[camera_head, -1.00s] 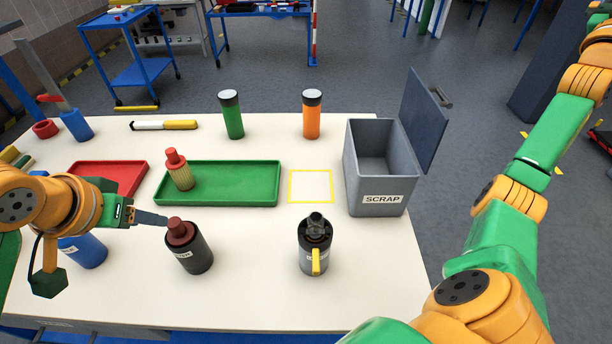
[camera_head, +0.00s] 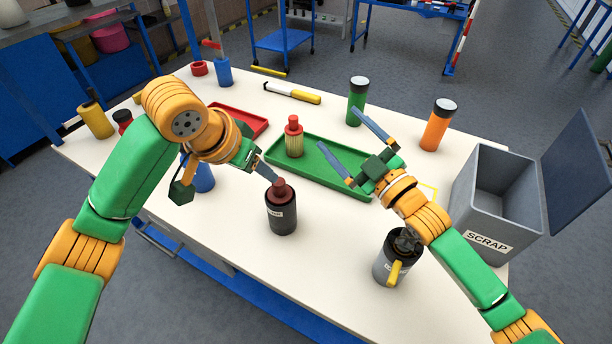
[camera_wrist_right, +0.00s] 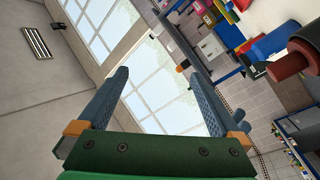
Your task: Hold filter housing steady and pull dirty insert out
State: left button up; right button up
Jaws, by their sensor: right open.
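The filter housing (camera_head: 281,217) is a dark, labelled cylinder standing upright on the table. The dark red top of the dirty insert (camera_head: 280,188) sticks out of it. My left gripper (camera_head: 267,173) is at that top from the upper left; its fingers show edge-on, so I cannot tell their gap or any contact. My right gripper (camera_head: 338,128) is open and empty, raised over the right part of the green tray (camera_head: 345,183). In the right wrist view its spread fingers (camera_wrist_right: 160,95) have nothing between them. A lighter insert with a red cap (camera_head: 294,138) stands in the green tray.
A grey canister with a yellow handle (camera_head: 392,262) stands at the front right, beneath my right arm. The open scrap bin (camera_head: 488,240) is at right. Green (camera_head: 357,100) and orange (camera_head: 437,125) bottles stand behind. A red tray (camera_head: 243,118) lies behind my left gripper.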

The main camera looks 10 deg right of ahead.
jog(key=s+a+f+m+g, duration=0.3)
jog(key=s+a+f, duration=0.1)
jog(key=a+f, duration=0.5)
jog(key=m+g+h, duration=0.2)
jog(key=m+g, duration=0.1)
jog(key=m, duration=0.1)
send_near(290, 219)
jog(key=x, duration=0.4)
jog(key=shift+w+a+r, duration=0.1)
jog(key=shift+w+a, duration=0.05)
jog(key=shift+m, duration=0.3)
jog(key=x, duration=0.7)
jog(key=shift+f, duration=0.25)
jog(key=c, duration=1.3)
